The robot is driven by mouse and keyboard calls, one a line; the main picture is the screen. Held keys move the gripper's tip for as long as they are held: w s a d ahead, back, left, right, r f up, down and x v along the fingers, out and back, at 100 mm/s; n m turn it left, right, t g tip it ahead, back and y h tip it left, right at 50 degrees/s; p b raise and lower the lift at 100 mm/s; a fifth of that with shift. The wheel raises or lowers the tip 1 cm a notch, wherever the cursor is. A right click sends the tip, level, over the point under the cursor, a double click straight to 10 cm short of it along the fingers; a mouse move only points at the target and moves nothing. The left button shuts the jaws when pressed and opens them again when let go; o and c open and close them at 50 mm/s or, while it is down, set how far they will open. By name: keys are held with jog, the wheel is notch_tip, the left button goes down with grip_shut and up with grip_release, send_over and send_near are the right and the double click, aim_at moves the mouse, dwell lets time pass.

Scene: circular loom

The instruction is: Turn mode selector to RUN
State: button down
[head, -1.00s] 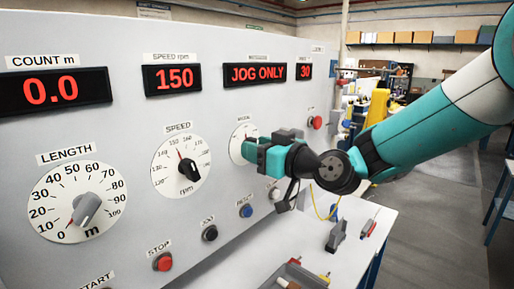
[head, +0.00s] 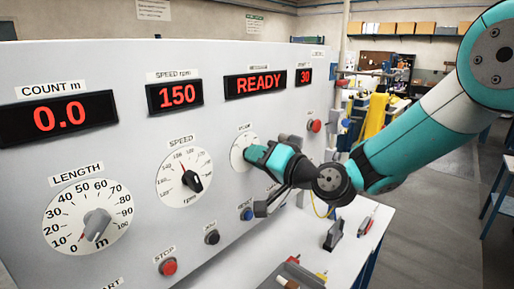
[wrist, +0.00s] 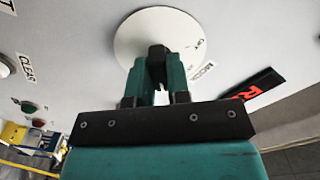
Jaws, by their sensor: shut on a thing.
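The mode selector dial (head: 238,151) is a white disc on the grey panel, right of the speed dial, and my gripper partly covers it. In the wrist view the same disc (wrist: 180,32) fills the top middle, with a dark knob (wrist: 157,60) at its centre. My gripper (head: 254,153) is shut on this knob, its teal fingers (wrist: 157,75) on either side of it. The message display (head: 255,85) reads READY.
The speed dial (head: 184,178) and length dial (head: 88,222) are to the left. Below are the red STOP button (head: 168,267), a black button (head: 212,237) and a blue RESET button (head: 247,214). A white table (head: 345,244) with small tools stands beneath.

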jog(key=c, duration=1.1)
grip_release()
jog(key=shift+d, duration=0.1)
jog(key=shift+b+v, duration=2.95)
jog(key=shift+v, duration=0.5)
